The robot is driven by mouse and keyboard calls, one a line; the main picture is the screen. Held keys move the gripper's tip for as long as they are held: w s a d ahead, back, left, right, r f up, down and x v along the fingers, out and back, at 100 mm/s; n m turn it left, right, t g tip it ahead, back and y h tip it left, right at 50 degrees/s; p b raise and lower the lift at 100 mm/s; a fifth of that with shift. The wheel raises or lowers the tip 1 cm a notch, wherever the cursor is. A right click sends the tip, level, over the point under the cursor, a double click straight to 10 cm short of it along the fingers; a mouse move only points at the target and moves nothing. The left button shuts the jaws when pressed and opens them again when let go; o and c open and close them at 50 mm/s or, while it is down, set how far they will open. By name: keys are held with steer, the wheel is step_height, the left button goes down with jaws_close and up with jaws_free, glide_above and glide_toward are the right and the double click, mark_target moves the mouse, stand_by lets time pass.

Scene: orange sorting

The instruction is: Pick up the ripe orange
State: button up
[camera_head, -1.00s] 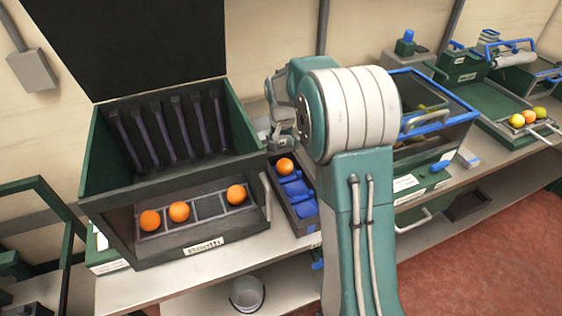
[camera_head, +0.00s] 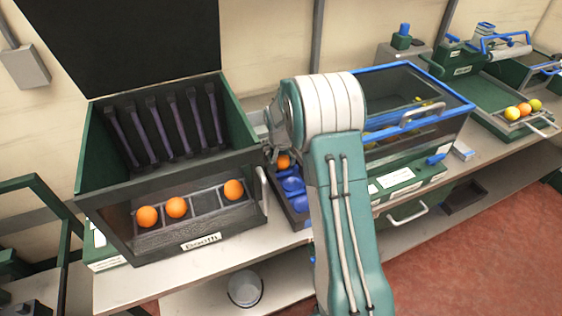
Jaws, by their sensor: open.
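An orange fruit (camera_head: 283,162) sits at the far end of a narrow dark tray with blue cups (camera_head: 292,186), between the large box and my arm. My gripper (camera_head: 281,155) is open and over this orange, with its fingers close around the top of it. The fingers partly hide the orange, and I cannot tell whether they touch it. Three more oranges, at the left (camera_head: 147,216), middle (camera_head: 176,207) and right (camera_head: 233,189), rest in the slotted front of the green-black box (camera_head: 150,247).
A clear-lidded case with a blue frame (camera_head: 470,106) stands right of my arm. Farther right, a tray (camera_head: 528,124) holds a yellow, an orange and a yellow-green fruit. A grey bucket (camera_head: 245,289) is on the lower shelf. The box's right wall is close to my gripper.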

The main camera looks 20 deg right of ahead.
steer(key=c, duration=0.8)
steer(key=shift+c, duration=0.2)
steer(key=shift+r, duration=0.1)
steer(key=shift+r, duration=0.5)
step_height(320, 180, up, 2)
steer(key=shift+r, duration=0.25)
steer(key=s+a+r, duration=0.1)
steer(key=s+r, duration=0.8)
steer(key=s, duration=0.5)
steer(key=shift+r, duration=0.2)
